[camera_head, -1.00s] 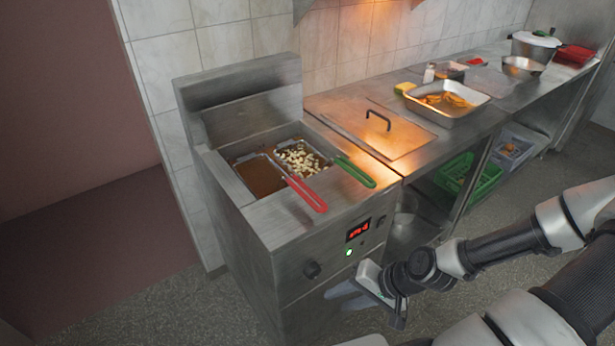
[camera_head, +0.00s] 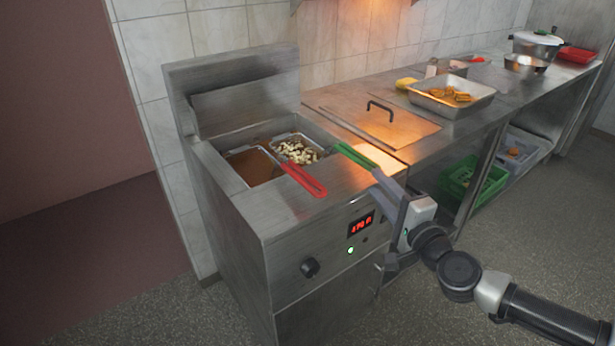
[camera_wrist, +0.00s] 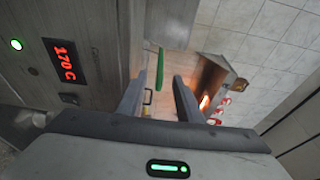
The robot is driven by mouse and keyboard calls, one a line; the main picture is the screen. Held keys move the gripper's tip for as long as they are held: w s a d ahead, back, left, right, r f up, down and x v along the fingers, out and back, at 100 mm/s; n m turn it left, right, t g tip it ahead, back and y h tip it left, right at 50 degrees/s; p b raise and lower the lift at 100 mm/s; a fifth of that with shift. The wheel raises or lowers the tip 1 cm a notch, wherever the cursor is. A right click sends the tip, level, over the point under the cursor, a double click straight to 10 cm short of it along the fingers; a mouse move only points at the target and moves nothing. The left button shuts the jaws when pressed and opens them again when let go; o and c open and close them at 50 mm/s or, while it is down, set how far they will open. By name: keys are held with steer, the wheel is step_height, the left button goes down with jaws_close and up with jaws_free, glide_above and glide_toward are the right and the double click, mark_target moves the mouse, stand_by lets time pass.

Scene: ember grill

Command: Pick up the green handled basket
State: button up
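The green-handled basket (camera_head: 297,151) sits in the right well of the fryer with pale pieces in it. Its green handle (camera_head: 352,156) sticks out over the fryer's front right edge. My gripper (camera_head: 384,182) is at the outer end of that handle, near the fryer's front. In the wrist view the two fingers (camera_wrist: 159,80) are apart, and the green handle (camera_wrist: 160,62) shows in the gap between them, just beyond the tips. Contact cannot be told. The basket itself is not clear in the wrist view.
A red-handled basket (camera_head: 303,180) is in the left well, close by. The fryer's front has a lit display (camera_head: 361,224) and a knob (camera_head: 310,267). A flat lid (camera_head: 395,133) lies on the counter to the right, with a metal tray (camera_head: 452,103) beyond it.

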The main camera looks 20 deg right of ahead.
glide_toward(350, 153)
steer(key=w, duration=0.3)
steer(key=shift+w+a+f, duration=0.1)
steer(key=shift+w+f, duration=0.05)
steer(key=shift+f, duration=0.25)
steer(key=shift+w+a+r+b, duration=0.1)
steer(key=shift+w+b, duration=0.3)
steer(key=shift+w, duration=1.05)
steer(key=shift+w+a+b, duration=0.1)
steer(key=shift+w+b, duration=0.3)
steer(key=shift+w, duration=1.1)
steer(key=shift+r, duration=0.1)
jaws_close()
